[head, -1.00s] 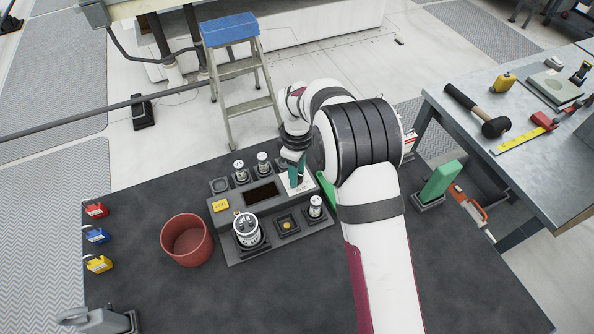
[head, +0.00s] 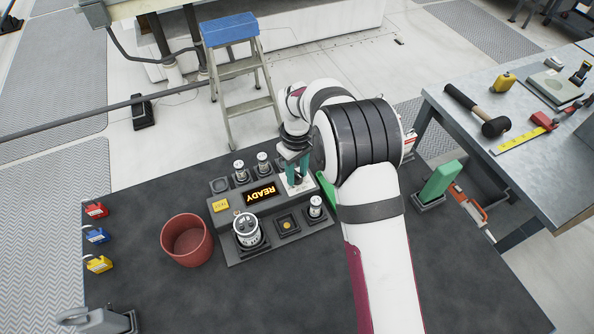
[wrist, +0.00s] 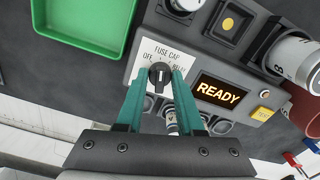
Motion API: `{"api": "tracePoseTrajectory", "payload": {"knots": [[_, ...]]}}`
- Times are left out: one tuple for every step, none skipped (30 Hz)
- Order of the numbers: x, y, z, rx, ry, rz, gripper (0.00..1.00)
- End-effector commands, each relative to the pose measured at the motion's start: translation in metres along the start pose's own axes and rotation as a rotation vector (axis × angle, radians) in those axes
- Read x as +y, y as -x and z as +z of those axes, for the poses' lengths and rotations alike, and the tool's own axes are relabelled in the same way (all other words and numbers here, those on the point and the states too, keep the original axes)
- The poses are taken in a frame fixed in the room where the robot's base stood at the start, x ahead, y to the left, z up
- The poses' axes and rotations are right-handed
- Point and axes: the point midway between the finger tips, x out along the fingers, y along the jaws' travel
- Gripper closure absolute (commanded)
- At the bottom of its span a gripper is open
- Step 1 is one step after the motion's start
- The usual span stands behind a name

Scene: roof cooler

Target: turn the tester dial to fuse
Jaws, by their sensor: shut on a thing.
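The tester (head: 228,221) is a grey panel on the dark bench with a lit display (head: 261,192) reading READY in amber; the display also shows in the wrist view (wrist: 217,91). Its black dial (wrist: 160,72) sits on a white label plate (wrist: 151,50) marked OFF, FUSE, CAP and RELAY. My gripper (head: 296,180) has its teal fingers on both sides of the dial, shut on it, as the wrist view shows. A white mark shows on the knob, but I cannot tell exactly which label it points to.
A yellow TEST button (head: 221,205) and several cylindrical parts in sockets share the panel. A red bin (head: 187,240) stands left of it. A green tray (wrist: 85,22) lies close beside the dial. Coloured padlocks (head: 97,236) lie at the bench's left edge.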

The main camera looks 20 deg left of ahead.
Motion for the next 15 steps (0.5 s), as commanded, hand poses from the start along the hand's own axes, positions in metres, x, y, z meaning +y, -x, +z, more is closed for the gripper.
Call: {"api": "tracePoseTrajectory", "payload": {"knots": [[-0.0001, -0.0002, 0.0003, -0.001, -0.001, -0.001, 1.00], [-0.0001, -0.0002, 0.0003, -0.001, -0.001, -0.001, 1.00], [-0.0001, -0.0002, 0.0003, -0.001, 0.000, -0.001, 1.00], [-0.0001, -0.0002, 0.0003, -0.001, 0.000, -0.001, 1.00], [-0.0001, -0.0002, 0.0003, -0.001, 0.000, -0.001, 1.00], [-0.0001, -0.0002, 0.0003, -0.001, 0.000, -0.001, 1.00], [-0.0001, -0.0002, 0.0003, -0.001, 0.000, -0.001, 1.00], [-0.0001, -0.0002, 0.0003, -0.001, 0.000, -0.001, 1.00], [-0.0001, -0.0002, 0.0003, -0.001, 0.000, -0.001, 0.56], [-0.0001, -0.0002, 0.0003, -0.001, 0.001, -0.001, 0.51], [-0.0001, -0.0002, 0.0003, -0.001, 0.001, -0.001, 0.46], [-0.0001, -0.0002, 0.0003, -0.001, 0.001, 0.000, 0.39], [-0.0001, -0.0002, 0.0002, -0.001, 0.001, 0.000, 0.33], [-0.0001, -0.0001, 0.0002, -0.001, 0.001, 0.000, 0.33], [-0.0001, -0.0001, 0.0002, -0.001, 0.001, 0.000, 0.33]]}}
